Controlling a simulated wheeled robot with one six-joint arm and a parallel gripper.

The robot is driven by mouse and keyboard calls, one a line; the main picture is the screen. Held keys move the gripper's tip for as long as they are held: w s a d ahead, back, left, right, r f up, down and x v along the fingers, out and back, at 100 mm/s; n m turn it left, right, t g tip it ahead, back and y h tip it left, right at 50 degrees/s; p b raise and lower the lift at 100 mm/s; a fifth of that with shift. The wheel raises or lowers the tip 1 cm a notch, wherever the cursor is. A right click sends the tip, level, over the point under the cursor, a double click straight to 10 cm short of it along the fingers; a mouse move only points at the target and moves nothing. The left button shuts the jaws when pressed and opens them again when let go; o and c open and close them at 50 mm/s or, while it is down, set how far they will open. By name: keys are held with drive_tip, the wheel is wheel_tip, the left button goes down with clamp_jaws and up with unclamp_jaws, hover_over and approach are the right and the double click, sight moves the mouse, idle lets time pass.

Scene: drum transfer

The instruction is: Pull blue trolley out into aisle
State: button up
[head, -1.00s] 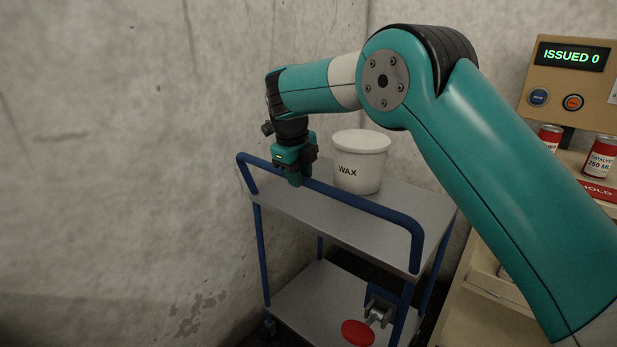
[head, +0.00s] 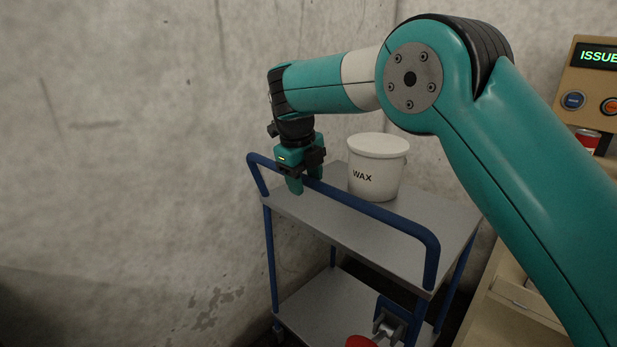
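The blue trolley (head: 372,208) has a grey top shelf, a lower shelf and a blue tube handle rail (head: 395,216) along its near side. It stands close to the concrete wall. My gripper (head: 304,180) points down at the left part of the handle rail. One finger shows on the near side of the rail, and the other is partly hidden behind it. The frames do not show whether the fingers press on the rail. A white tub marked WAX (head: 376,170) stands upright on the top shelf, right of my gripper.
A red pedal (head: 360,341) on a grey bracket shows low at the trolley's front, cut off by the frame edge. A tan dispenser cabinet (head: 510,300) stands close to the trolley's right, with a display panel (head: 590,82) above. Concrete wall (head: 120,150) bounds the left.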

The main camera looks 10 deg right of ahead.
drive_tip(key=shift+w+d, duration=0.1)
drive_tip(key=shift+d, duration=0.1)
drive_tip(key=shift+r, duration=0.15)
drive_tip(key=shift+r, duration=0.3)
wheel_tip(320, 180, up, 16)
drive_tip(key=s+a+p, duration=0.2)
drive_tip(key=p, duration=0.8)
drive_tip(key=shift+a+r, duration=0.15)
drive_tip(key=shift+a, duration=0.2)
